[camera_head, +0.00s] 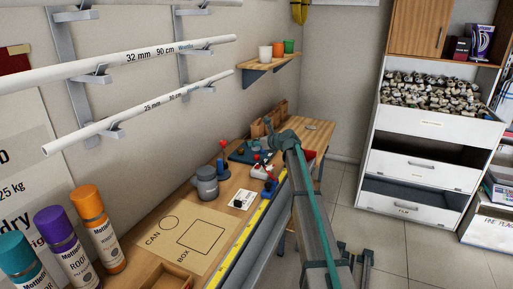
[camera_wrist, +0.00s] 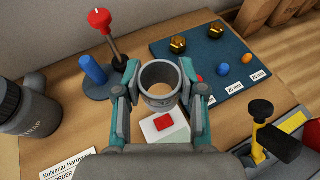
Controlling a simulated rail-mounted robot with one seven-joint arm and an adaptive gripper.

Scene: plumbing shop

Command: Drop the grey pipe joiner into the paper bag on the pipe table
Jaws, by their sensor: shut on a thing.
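The grey pipe joiner (camera_wrist: 161,103) is a short open ring, held in the wrist view between the two fingers of my gripper (camera_wrist: 159,76). In the head view my arm hides the joiner.
A blue mat (camera_wrist: 222,52) with brass fittings and small balls lies between joiner and bags. A red-knobbed post (camera_wrist: 101,22) and a blue peg (camera_wrist: 93,70) stand left. A grey jar (camera_wrist: 25,103) is further left. A yellow-and-black clamp (camera_wrist: 262,130) sits right.

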